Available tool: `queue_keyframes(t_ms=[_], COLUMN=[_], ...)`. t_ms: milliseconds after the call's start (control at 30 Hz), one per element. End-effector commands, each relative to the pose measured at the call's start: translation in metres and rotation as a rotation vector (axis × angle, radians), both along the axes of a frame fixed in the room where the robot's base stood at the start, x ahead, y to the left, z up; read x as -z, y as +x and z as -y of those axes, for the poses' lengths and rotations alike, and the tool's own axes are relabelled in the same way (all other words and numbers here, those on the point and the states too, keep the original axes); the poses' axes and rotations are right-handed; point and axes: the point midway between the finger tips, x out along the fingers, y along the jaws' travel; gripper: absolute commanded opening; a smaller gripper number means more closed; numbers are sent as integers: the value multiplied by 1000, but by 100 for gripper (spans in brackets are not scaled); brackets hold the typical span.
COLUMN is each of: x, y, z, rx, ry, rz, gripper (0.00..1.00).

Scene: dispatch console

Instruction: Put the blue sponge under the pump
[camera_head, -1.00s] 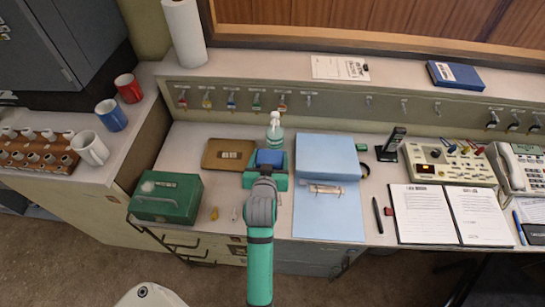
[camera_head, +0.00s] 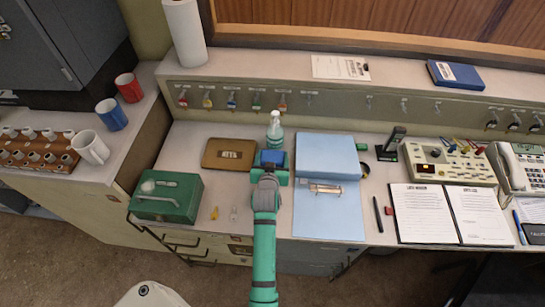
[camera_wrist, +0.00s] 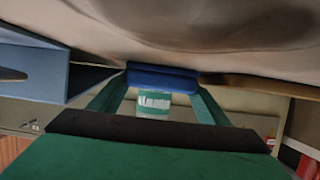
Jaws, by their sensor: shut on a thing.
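The blue sponge (camera_head: 274,158) is held between the fingers of my gripper (camera_head: 273,160), low over the counter. In the wrist view the sponge (camera_wrist: 162,77) spans the gap between the two green fingertips (camera_wrist: 162,84). The pump bottle (camera_head: 275,131), clear with a white top and green contents or label, stands upright just behind the sponge. Its green-and-white label (camera_wrist: 154,104) shows past the sponge in the wrist view. The bottle's base is hidden by the sponge and gripper. I cannot tell if the sponge touches the counter or the bottle.
A green cash box (camera_head: 167,196) is at the front left. Key tags (camera_head: 214,213) lie near the front edge. The key-hook panel (camera_head: 340,103) rises behind.

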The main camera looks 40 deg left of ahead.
Motion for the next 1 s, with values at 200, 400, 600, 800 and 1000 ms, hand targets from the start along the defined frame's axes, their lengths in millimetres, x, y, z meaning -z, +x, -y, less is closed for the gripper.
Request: queue_keyframes(t_ms=[200,400,600,800,1000], x=[0,2,2,-3,-15], y=[0,-1,0,-4,-30], z=[-1,-1,-1,2,17], rx=[-1,-1,-1,0,-2], ry=[0,0,0,1,1], rz=[1,0,0,1,0], gripper=[48,89,89,89,89])
